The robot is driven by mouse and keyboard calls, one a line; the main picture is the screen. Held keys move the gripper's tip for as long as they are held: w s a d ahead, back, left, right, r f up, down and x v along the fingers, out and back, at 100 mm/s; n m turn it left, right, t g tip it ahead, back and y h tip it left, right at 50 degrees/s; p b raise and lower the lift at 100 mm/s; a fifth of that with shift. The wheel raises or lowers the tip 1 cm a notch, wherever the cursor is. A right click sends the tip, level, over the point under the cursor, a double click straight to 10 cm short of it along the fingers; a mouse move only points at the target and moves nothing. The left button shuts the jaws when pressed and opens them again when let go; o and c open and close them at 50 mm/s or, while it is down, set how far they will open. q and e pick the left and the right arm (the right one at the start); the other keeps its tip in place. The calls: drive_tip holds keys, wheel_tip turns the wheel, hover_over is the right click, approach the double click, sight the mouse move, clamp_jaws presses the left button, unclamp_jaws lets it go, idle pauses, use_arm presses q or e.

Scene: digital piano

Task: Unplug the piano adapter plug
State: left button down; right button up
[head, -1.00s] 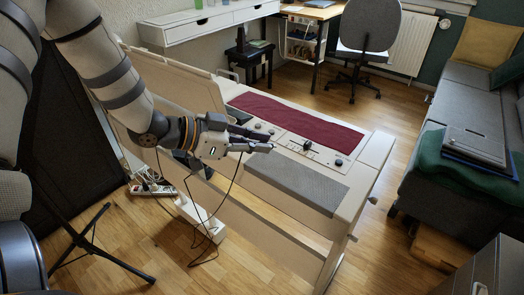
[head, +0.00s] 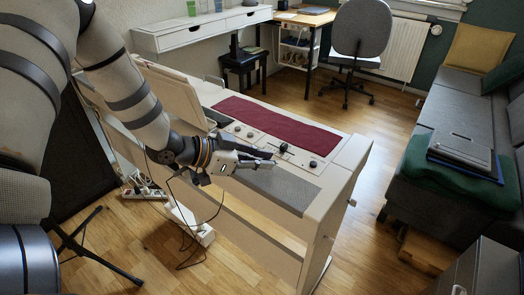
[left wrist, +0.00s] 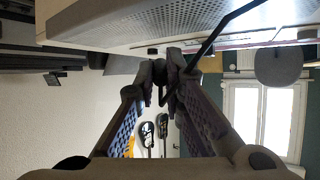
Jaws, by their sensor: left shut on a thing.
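My left gripper (head: 262,158) is over the near side of the cream digital piano (head: 340,185), by its grey speaker grille (head: 280,188). In the left wrist view its two fingers (left wrist: 166,78) are closed together on a small dark piece, which I take to be the adapter plug; the fingers hide most of it. A thin black cable (head: 222,200) hangs below the gripper and loops toward the floor. A dark strand (left wrist: 215,38) crosses by the fingertips in the left wrist view. The piano's socket cannot be made out. My right gripper is not in view.
A dark red cloth (head: 275,123) lies on the piano. A white power strip (head: 142,192) with cords lies on the floor at left, near a black stand (head: 95,250). A grey sofa (head: 455,120) stands at right. Wooden floor (head: 375,122) is clear between piano and sofa.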

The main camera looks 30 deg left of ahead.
use_arm(q)
drive_tip(key=shift+f, duration=0.9)
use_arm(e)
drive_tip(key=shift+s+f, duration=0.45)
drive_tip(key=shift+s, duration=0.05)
use_arm(q)
drive_tip(key=shift+r, duration=0.1)
drive_tip(key=c, duration=1.6)
unclamp_jaws()
drive_tip(key=shift+r+p+v, duration=0.2)
drive_tip(key=shift+p+v, duration=0.2)
drive_tip(key=shift+v, duration=2.05)
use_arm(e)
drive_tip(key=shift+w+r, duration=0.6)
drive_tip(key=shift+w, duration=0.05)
use_arm(q)
drive_tip(key=shift+s+f, duration=0.1)
drive_tip(key=shift+f, duration=0.05)
